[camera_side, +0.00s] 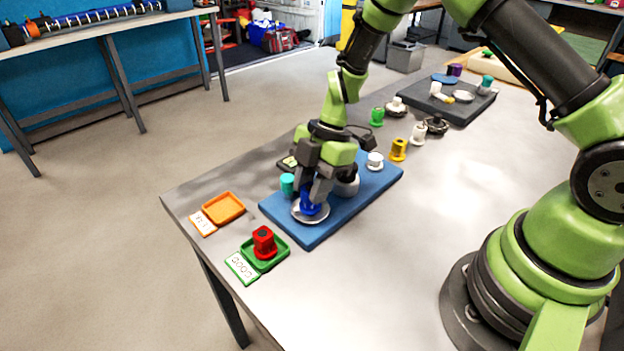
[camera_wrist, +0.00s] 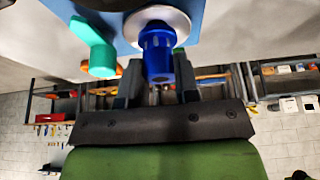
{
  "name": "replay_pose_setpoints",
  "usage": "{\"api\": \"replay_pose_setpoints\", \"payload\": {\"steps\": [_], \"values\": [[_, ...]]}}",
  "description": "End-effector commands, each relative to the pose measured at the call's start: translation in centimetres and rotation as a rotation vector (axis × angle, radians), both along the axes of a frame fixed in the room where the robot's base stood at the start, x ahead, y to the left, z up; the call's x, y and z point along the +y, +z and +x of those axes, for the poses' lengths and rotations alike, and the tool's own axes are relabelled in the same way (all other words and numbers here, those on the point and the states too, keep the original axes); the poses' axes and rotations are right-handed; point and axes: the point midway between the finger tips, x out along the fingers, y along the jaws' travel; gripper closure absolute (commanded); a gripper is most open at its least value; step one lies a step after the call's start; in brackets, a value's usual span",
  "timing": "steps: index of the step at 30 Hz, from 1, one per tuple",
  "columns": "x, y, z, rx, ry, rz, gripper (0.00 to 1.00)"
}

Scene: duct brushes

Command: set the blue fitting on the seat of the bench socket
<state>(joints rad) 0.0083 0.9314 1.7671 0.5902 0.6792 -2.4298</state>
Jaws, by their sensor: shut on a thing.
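The blue fitting (camera_side: 308,205) is between the fingers of my gripper (camera_side: 317,188), which is shut on it. The fitting is upright over a round pale metal dish (camera_side: 322,215), which looks like the bench socket, on the blue board (camera_side: 365,195). In the wrist view the blue fitting (camera_wrist: 157,50) stands in front of the middle of the pale dish (camera_wrist: 178,18), with my gripper's fingers (camera_wrist: 158,82) at its near end. The fitting hides the seat, so I cannot tell whether it touches.
A teal fitting (camera_side: 287,184) stands close to the left of my gripper. A white fitting (camera_side: 375,160) is at the board's right. A green tray (camera_side: 282,248) holds a red fitting (camera_side: 264,242). An orange tray (camera_side: 223,208) is empty. Several other fittings stand farther back.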

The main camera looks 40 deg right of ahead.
Motion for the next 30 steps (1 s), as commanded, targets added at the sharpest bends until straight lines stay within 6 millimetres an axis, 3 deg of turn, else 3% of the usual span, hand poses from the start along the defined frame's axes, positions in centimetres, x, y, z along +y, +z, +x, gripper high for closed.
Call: {"api": "replay_pose_setpoints", "payload": {"steps": [26, 27, 30], "values": [[0.0, -1.2, 0.0, 0.001, 0.0, 0.0, 0.96], [0.0, -1.2, 0.0, 0.0, 0.0, 0.0, 0.66], [0.0, -1.1, 0.0, 0.0, 0.0, 0.0, 0.43]]}}
